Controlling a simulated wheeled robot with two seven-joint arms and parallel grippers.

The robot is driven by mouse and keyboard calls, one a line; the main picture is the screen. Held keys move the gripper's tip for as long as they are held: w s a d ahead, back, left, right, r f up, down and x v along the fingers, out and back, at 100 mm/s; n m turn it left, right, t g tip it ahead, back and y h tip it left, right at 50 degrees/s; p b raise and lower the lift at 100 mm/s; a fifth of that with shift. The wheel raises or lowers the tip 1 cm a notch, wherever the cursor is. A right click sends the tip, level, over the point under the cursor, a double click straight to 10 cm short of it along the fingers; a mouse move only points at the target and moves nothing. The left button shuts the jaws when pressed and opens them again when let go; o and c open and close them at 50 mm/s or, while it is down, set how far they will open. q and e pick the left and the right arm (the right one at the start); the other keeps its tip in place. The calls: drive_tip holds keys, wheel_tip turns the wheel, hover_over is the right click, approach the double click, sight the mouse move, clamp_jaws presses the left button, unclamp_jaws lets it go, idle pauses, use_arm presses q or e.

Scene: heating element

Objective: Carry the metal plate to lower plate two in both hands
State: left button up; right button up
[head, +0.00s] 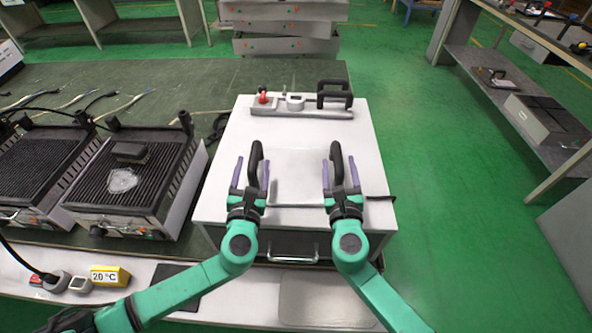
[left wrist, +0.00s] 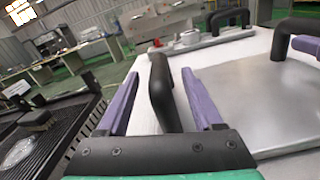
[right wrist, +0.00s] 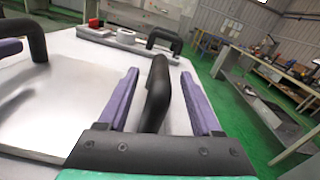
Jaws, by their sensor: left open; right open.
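The metal plate (head: 298,175) lies flat on top of a white box (head: 235,140), with a black handle at each side. It also shows in the left wrist view (left wrist: 250,100) and the right wrist view (right wrist: 50,95). My left gripper (head: 251,172) is open, its purple fingers on either side of the left handle (left wrist: 160,90). My right gripper (head: 340,173) is open, its fingers on either side of the right handle (right wrist: 157,90). Neither gripper is closed on its handle. No label marks lower plate two; two black ribbed grill plates (head: 150,185) (head: 40,165) lie at left.
A fixture with a black handle (head: 335,90) and a red knob (head: 264,98) stands at the box's back edge. A dark block (head: 130,151) and a clear crumpled item (head: 122,180) rest on the nearer grill. A yellow 20 °C sign (head: 110,276) stands at front left. Green floor is clear at right.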

sight(254, 157)
use_arm(q)
drive_tip(key=w, duration=0.3)
drive_tip(key=shift+w, duration=0.35)
use_arm(e)
drive_tip(key=w, duration=0.3)
drive_tip(key=shift+w, duration=0.35)
use_arm(q)
clamp_jaws()
use_arm(e)
clamp_jaws()
use_arm(q)
drive_tip(key=shift+a, duration=0.1)
use_arm(e)
drive_tip(key=shift+d, duration=0.15)
